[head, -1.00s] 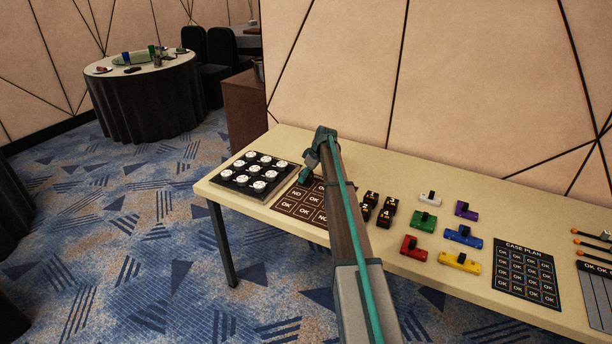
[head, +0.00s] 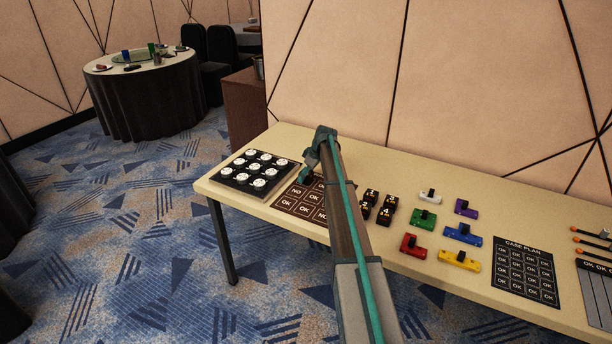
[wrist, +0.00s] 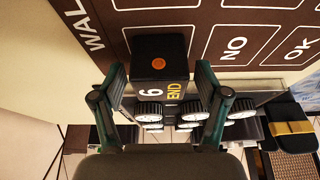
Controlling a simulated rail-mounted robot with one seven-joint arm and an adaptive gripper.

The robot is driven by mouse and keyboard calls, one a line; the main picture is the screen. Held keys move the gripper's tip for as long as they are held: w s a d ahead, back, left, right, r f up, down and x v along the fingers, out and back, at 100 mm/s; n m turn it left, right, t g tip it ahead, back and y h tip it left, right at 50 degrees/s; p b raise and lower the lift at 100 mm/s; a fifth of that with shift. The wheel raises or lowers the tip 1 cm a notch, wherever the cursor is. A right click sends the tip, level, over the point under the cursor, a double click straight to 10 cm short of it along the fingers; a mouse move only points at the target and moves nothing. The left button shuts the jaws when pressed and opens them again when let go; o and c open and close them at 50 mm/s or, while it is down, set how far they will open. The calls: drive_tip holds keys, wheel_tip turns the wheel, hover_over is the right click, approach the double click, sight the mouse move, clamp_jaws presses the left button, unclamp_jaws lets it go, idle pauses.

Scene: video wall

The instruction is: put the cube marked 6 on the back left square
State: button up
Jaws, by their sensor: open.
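The cube marked 6 (wrist: 160,48) is black with an orange dot on one face and a 6 and END on another. In the wrist view it stands on the brown wall mat (wrist: 90,15), at a pale-outlined square by the mat's edge. My gripper (wrist: 162,70) is open, with one finger on either side of the cube. Gaps show between the fingers and the cube. In the head view my gripper (head: 308,172) is low at the back left of the mat (head: 300,207); the cube is hidden there and my arm covers the mat's right part.
A black tray of white round dials (head: 241,187) stands just left of the mat. Several black numbered cubes (head: 377,205) stand right of my arm. Coloured blocks (head: 463,234) and a case plan card (head: 525,272) lie farther right. The wall rises behind the table (head: 400,160).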

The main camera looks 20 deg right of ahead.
drive_tip(key=b+v, duration=0.1)
drive_tip(key=v, duration=1.1)
drive_tip(key=shift+b, duration=0.4)
drive_tip(key=shift+s+r, duration=0.1)
drive_tip(key=shift+r, duration=0.05)
